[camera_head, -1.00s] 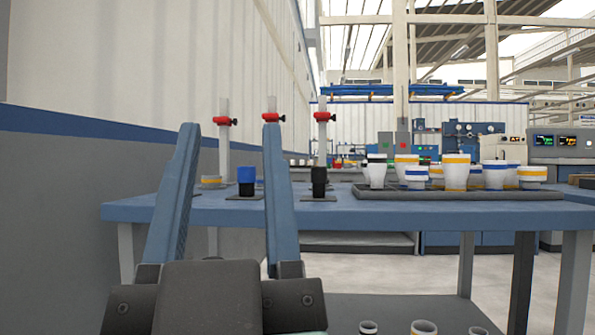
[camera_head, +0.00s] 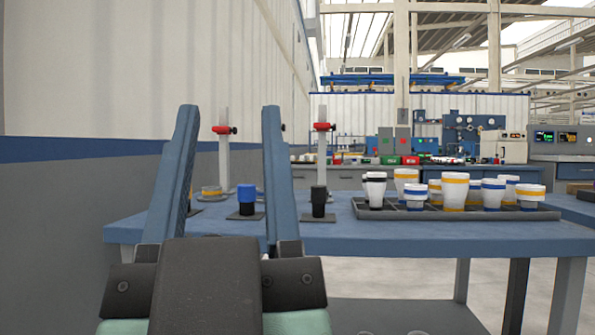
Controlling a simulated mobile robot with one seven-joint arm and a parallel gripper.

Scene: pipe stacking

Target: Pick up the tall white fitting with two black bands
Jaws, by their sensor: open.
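The tall white fitting with black bands (camera_head: 376,187) stands upright at the left end of a dark tray (camera_head: 455,214) on the blue table. A black band shows near its top and black near its base. My gripper (camera_head: 229,110) is open and empty, its two blue-grey fingers pointing up in the picture, left of the tray. The fitting is well to the right of the fingers and apart from them.
Other white fittings with yellow or blue bands (camera_head: 454,190) crowd the tray beside it. Posts with red clamps (camera_head: 322,150) stand at the back left of the blue table (camera_head: 340,238). A blue-topped black fitting (camera_head: 246,200) and a black one (camera_head: 318,202) stand on small plates.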

